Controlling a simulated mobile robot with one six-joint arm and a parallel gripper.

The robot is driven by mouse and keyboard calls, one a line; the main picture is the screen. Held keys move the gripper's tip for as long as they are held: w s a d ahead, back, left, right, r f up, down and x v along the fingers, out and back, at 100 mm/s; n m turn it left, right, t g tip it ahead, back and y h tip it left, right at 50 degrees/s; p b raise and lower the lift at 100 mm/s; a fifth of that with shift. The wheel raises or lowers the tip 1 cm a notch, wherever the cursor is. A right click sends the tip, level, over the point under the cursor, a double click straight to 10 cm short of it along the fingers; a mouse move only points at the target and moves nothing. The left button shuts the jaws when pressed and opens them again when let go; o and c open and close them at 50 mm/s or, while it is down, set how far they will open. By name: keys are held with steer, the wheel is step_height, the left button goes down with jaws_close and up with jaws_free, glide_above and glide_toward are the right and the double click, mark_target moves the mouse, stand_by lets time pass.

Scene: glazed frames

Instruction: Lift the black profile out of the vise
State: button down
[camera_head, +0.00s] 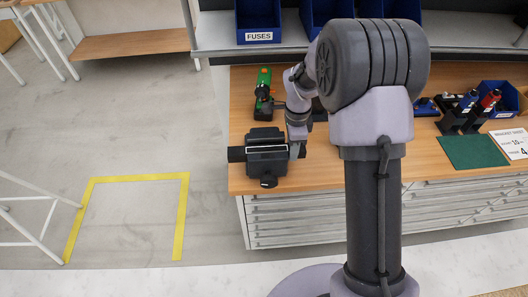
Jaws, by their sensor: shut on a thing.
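A dark vise (267,168) stands on the wooden bench near its front left corner. A black bar that looks like the black profile (236,154) sticks out to the left of the vise at the height of its jaws. My gripper (297,150) is at the right side of the vise, pointing down, and is shut on the profile's right end. The fingertips are small and partly hidden, so the exact grip is hard to see. I cannot tell whether the profile is still seated between the jaws.
A green and black power tool (263,95) lies behind the vise. Blue bins, one labelled FUSES (258,22), stand on the shelf above. A green mat (472,151) and dark holders with tools (464,116) are at the right. My arm hides the bench's middle.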

steer(key=shift+r+p, duration=2.35)
steer(key=shift+r, duration=1.4)
